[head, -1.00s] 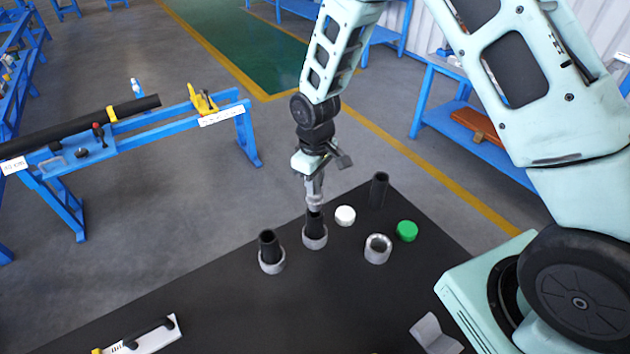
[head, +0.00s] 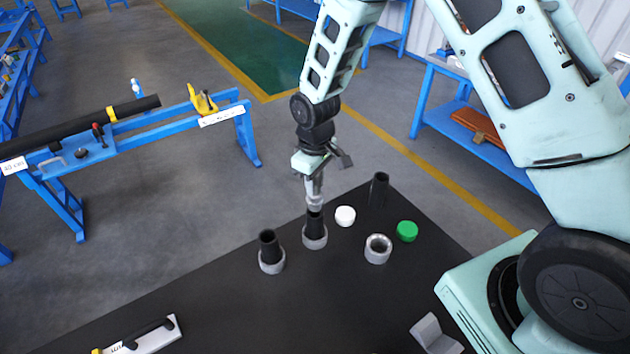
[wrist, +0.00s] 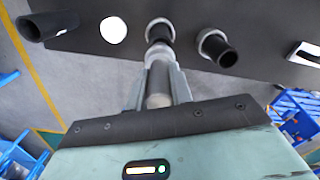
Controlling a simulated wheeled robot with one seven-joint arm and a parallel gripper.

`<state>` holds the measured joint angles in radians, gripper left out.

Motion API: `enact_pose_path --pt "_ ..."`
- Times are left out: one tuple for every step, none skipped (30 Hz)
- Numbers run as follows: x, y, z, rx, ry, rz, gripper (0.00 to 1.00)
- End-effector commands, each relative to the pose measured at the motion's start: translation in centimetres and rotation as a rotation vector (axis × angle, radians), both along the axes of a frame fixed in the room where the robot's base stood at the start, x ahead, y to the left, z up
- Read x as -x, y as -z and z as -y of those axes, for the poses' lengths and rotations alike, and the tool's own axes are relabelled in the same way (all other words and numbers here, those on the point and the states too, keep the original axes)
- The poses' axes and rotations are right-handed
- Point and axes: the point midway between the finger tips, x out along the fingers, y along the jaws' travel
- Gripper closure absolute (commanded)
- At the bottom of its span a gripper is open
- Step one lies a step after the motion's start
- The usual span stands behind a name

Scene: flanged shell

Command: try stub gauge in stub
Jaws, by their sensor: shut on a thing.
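My gripper (head: 314,186) is shut on a grey metal stub gauge (head: 316,203), held upright with its lower end pointing down. The gauge also shows between my fingers in the wrist view (wrist: 158,84). Directly below it, a black stub (head: 314,222) stands upright in a grey flange ring (head: 315,240) on the dark table (head: 230,315). The gauge's lower end is at the stub's mouth; I cannot tell how far, if at all, it is inside. In the wrist view the gauge's wide collar partly hides the stub (wrist: 160,32).
A second black stub (head: 268,243) in a grey ring stands close at left. A white cap (head: 345,216), a loose grey ring (head: 378,249), a green cap (head: 407,231) and a black tube (head: 379,190) stand at right. The table's front middle is clear.

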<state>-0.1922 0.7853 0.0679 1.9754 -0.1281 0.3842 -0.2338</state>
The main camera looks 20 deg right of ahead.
Motion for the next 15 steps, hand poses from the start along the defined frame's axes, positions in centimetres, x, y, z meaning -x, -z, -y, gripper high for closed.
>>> enact_pose_path --pt "-0.04 -0.03 -0.01 -0.001 0.0 0.001 1.0" --pt "-0.05 -0.01 -0.02 -0.001 0.0 0.001 1.0" --pt "-0.05 0.04 -0.02 -0.001 0.0 0.001 1.0" --pt "-0.05 0.08 -0.02 -0.001 0.0 0.001 1.0" --pt "-0.05 0.13 -0.02 -0.001 0.0 0.001 1.0" --pt "-0.05 0.2 -0.02 -0.001 0.0 0.001 1.0" --pt "-0.05 0.26 -0.02 -0.001 0.0 0.001 1.0" --pt "-0.05 0.32 -0.02 -0.001 0.0 0.001 1.0" --pt "-0.05 0.4 -0.02 -0.001 0.0 0.001 1.0" --pt "-0.05 0.45 -0.02 0.0 0.0 0.001 1.0" --pt "-0.05 0.51 -0.02 0.0 0.0 0.002 1.0" --pt "-0.06 0.58 -0.03 0.0 0.0 0.002 1.0" --pt "-0.06 0.63 -0.03 0.0 0.0 0.002 1.0" --pt "-0.06 0.68 -0.03 0.0 0.0 0.002 1.0" --pt "-0.06 0.75 -0.03 0.0 0.0 0.002 1.0"
